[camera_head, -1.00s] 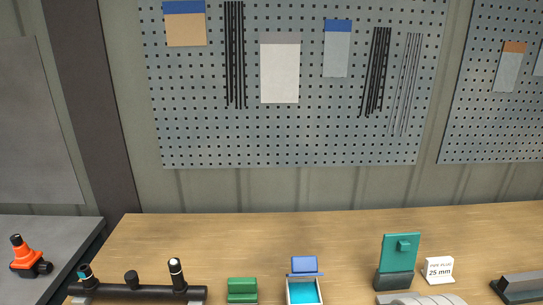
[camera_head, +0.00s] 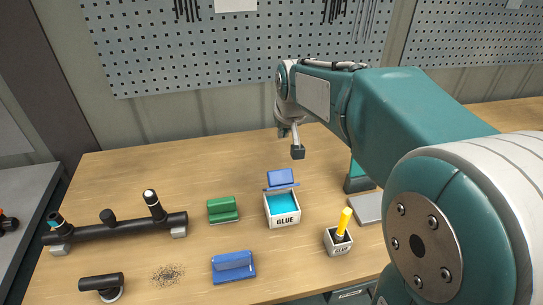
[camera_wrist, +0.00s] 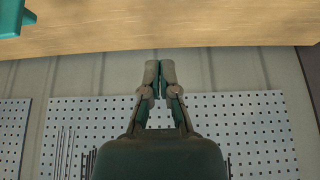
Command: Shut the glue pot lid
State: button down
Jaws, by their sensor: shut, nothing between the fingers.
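The glue pot (camera_head: 283,209) is a white box labelled GLUE with blue-green glue showing inside, on the wooden bench. Its blue lid (camera_head: 281,178) stands open, tilted up at the back edge of the pot. My gripper (camera_head: 298,152) is in the air above and behind the lid, slightly to its right, apart from it. In the wrist view my gripper (camera_wrist: 160,66) has its fingertips together with nothing between them. The pot and lid are not seen in the wrist view.
A green block (camera_head: 222,209) stands left of the pot, a blue block (camera_head: 233,266) in front of it. A black pipe (camera_head: 120,230) lies left. My arm hides the bench's right side.

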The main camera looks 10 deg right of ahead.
aim_at(279, 180)
jog(key=shift+w+a+f, duration=0.1)
jog(key=shift+w+f, duration=0.3)
jog(key=shift+f, duration=1.6)
jog(key=shift+w+f, duration=0.35)
jog(key=shift+f, duration=1.6)
jog(key=shift+w+a+f, duration=0.1)
jog(key=shift+w+f, duration=0.3)
jog(key=shift+f, duration=1.6)
